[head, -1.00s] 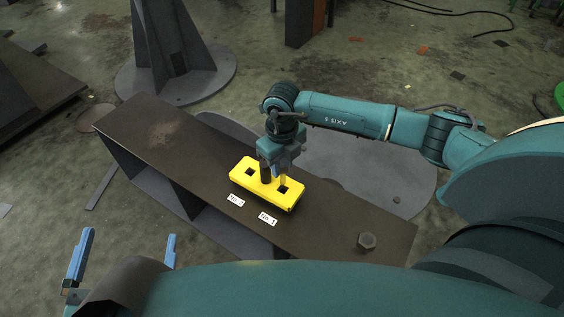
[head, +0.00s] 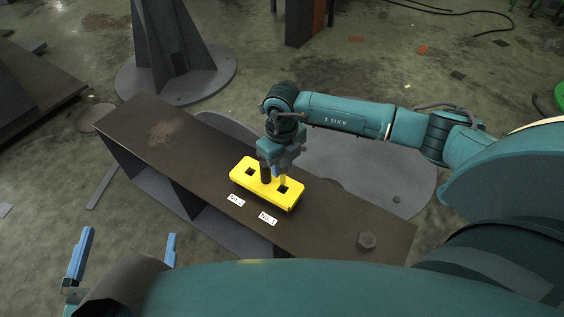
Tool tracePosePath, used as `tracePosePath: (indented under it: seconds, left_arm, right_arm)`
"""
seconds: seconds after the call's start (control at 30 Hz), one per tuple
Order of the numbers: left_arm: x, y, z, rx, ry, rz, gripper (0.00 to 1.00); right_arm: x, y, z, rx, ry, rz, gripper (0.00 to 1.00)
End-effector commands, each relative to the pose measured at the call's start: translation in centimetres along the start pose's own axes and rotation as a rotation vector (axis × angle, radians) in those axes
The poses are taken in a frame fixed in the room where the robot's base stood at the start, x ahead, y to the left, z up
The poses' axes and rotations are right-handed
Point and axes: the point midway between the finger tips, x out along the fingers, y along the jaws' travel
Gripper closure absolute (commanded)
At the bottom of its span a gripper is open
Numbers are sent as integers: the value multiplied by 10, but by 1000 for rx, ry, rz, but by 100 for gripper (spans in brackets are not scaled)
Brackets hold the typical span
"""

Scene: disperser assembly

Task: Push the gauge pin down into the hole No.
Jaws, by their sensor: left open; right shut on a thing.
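A yellow block (head: 243,181) with two square holes lies on the dark bench. Its left hole (head: 250,171) is open and empty, beside the label "No 2". Its right hole (head: 283,190) is beside the label "No 1". My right gripper (head: 275,177) points down close above the block, between the two holes and nearer the right one. It is shut on the gauge pin, which is mostly hidden by the gripper; I cannot tell whether its tip is in a hole. My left gripper (head: 120,262) is open and empty at the lower left, its blue fingers wide apart.
The two white labels (head: 268,218) lie on the bench in front of the block. A hex nut or bolt head (head: 367,240) sits near the bench's right end. The bench's left part (head: 150,125) is bare.

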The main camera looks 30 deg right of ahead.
Motion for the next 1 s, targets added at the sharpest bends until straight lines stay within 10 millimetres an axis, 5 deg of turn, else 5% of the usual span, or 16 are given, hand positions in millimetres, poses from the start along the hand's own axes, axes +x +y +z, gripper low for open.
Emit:
tracePosePath:
  seconds: [1.0]
  left_arm:
    - [-1, 1, 7, 0, 1, 0, 0]
  right_arm:
    - [12, 0, 0, 0, -1, 0, 100]
